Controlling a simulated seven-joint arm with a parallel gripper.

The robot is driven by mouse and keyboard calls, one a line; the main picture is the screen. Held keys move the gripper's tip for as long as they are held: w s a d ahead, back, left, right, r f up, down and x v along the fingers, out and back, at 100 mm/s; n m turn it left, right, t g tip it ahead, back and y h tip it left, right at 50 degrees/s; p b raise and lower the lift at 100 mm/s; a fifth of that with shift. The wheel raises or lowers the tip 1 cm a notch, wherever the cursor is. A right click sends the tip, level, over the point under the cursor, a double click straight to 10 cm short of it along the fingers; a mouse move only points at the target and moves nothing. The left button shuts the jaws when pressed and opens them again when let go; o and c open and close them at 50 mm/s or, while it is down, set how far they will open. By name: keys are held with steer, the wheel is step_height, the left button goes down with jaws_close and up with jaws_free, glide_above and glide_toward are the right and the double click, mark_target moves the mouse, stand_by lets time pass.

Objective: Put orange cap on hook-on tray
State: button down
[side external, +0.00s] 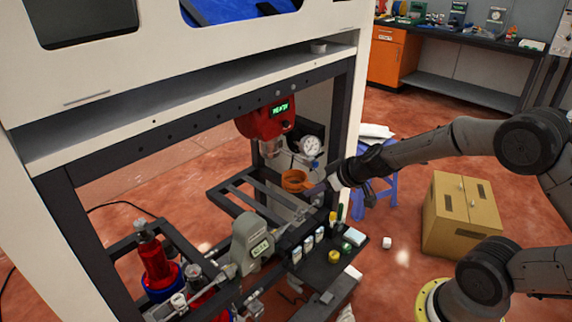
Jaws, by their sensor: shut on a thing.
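The orange cap (294,180) is a round, ring-like piece in the middle of the side external view, below the red device with the green display. My gripper (314,190) reaches in from the right and is shut on the cap at its right side. The cap is held up in front of the dark frame bars; its exact height is hard to tell. A dark tray (318,274), which looks like the hook-on tray, is at the front of the frame, below and right of the cap. Small bottles and a yellow round piece (334,257) stand on it. The fingertips are small and partly hidden.
The red device (266,118) and a round gauge (310,146) hang close above the cap. A grey meter (252,242) stands left of the tray.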

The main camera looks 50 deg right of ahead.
steer(key=s+d+f+m+g+h, duration=0.1)
steer(key=d+f+m+g+h, duration=0.1)
steer(key=d+f+m+h, duration=0.45)
steer(key=shift+s+a+f+n+t+y, duration=0.4)
steer(key=shift+s+a+f, duration=1.2)
steer(key=shift+f, duration=2.3)
steer(key=shift+s+a+f+n+t+y, duration=0.1)
steer(key=shift+s+a+f+n+y, duration=1.05)
steer(key=shift+f, duration=2.8)
steer(key=shift+s+a+f+m+t+y, duration=0.25)
steer(key=shift+s+a+f, duration=1.8)
steer(key=shift+f, duration=1.85)
steer(key=shift+f, duration=0.1)
steer(key=c, duration=0.6)
jaws_free()
